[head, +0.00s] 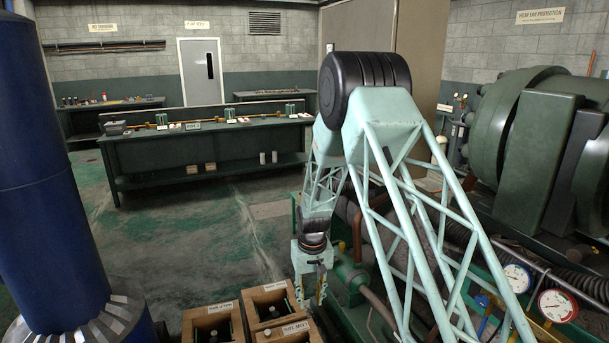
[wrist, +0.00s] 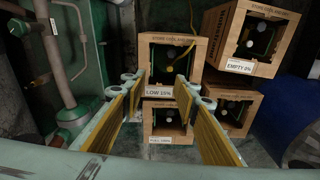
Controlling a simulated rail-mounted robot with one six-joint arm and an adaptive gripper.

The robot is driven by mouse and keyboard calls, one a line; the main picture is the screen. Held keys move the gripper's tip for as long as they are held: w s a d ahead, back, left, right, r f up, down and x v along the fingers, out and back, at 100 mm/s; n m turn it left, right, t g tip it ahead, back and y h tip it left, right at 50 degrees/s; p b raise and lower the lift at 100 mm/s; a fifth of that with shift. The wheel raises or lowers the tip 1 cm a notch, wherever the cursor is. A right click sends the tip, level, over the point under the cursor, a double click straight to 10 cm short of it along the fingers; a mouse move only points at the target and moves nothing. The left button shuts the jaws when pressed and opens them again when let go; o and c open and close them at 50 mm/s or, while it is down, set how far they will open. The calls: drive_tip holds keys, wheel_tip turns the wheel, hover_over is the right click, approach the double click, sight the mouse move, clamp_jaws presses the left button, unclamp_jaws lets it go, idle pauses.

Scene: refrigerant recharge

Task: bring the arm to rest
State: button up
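My arm is a pale green lattice with a black drum at its elbow, folded over and hanging down in the head view. My gripper (head: 311,290) points downward at the lower middle, beside the wooden crates. In the wrist view my gripper (wrist: 158,86) is open, its two yellow-padded fingers well apart with nothing held between them. Beyond the fingertips stands a wooden crate labelled LOW 15% (wrist: 206,52). I cannot tell exactly how far the fingertips are from it.
Below it is a crate marked FULL (wrist: 170,104); a crate labelled EMPTY 0% (wrist: 240,67) stands to the right. Green pipework (head: 352,279) lies close right of the gripper. A blue column (head: 50,180) stands left. A long workbench (head: 215,148) is behind, with open floor (head: 195,235) before it.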

drive_tip(key=s+d+r, duration=0.4)
drive_tip(key=s+r, duration=0.2)
drive_tip(key=r, duration=0.6)
drive_tip(key=s+d+r+m+t, duration=0.1)
drive_tip(key=s+d+r, duration=0.2)
drive_tip(key=s+r, duration=0.55)
drive_tip(key=s+d+r, duration=0.3)
drive_tip(key=d+r, duration=0.1)
drive_tip(key=r, duration=1)
drive_tip(key=s+d+r+t, duration=0.15)
drive_tip(key=s+r, duration=0.25)
drive_tip(key=s, duration=0.4)
drive_tip(key=s+d+r+m, duration=0.1)
drive_tip(key=s+d+r, duration=0.25)
drive_tip(key=s, duration=0.55)
drive_tip(key=s+d+r, duration=0.1)
drive_tip(key=s+r, duration=0.3)
drive_tip(key=s, duration=0.4)
drive_tip(key=s+d, duration=0.2)
drive_tip(key=s, duration=1.1)
drive_tip(key=shift+m+t, duration=0.35)
drive_tip(key=shift+m, duration=0.05)
